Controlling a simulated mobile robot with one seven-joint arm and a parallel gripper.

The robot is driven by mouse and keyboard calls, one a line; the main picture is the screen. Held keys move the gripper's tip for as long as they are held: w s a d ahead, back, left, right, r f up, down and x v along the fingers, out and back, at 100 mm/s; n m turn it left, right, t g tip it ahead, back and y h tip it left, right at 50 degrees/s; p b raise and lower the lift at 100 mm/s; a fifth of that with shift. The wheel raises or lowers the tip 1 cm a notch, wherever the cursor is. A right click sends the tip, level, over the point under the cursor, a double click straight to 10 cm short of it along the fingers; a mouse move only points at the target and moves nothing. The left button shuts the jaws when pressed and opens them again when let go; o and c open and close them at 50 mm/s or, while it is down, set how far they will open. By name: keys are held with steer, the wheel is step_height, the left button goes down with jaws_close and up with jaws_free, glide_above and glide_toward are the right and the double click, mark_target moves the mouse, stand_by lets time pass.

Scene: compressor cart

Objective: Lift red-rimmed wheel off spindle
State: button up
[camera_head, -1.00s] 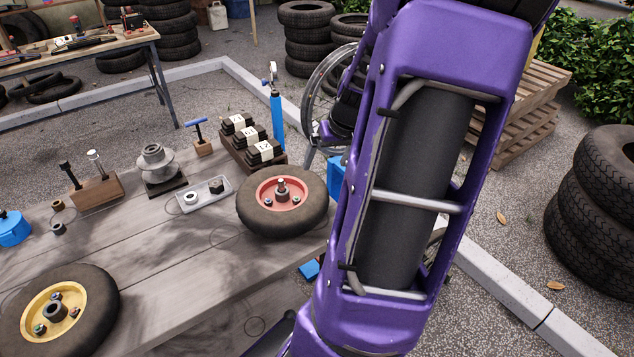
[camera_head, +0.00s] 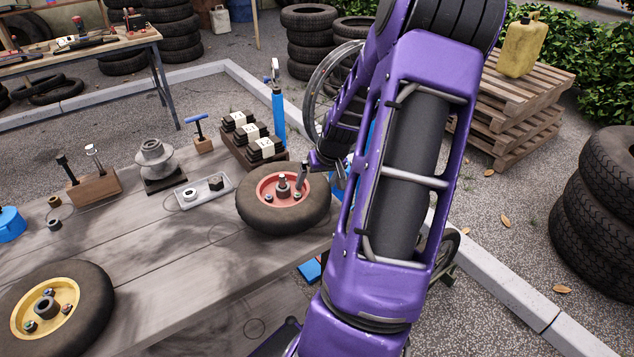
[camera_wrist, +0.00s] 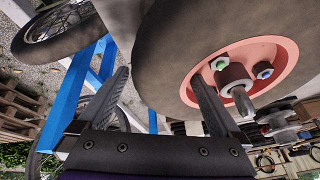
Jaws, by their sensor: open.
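The red-rimmed wheel (camera_head: 283,207) lies flat at the bench's right end, its dark tyre around a red rim, with the spindle (camera_head: 282,182) standing up through its centre. In the wrist view the red-rimmed wheel (camera_wrist: 170,50) fills the upper middle, with the spindle (camera_wrist: 242,100) and coloured nuts showing in its rim. My gripper (camera_head: 321,176) is at the wheel's right far edge, partly hidden by my arm. In the wrist view my gripper (camera_wrist: 160,78) is open, one finger overlapping the tyre and the other off its outer side. I cannot tell whether either finger touches it.
A yellow-rimmed wheel (camera_head: 48,311) lies at the bench's front left. The bench between the wheels is mostly clear.

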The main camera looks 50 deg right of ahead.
jaws_close()
steer(key=c, duration=0.5)
jaws_free()
steer(key=c, duration=1)
steer(key=shift+r, duration=0.15)
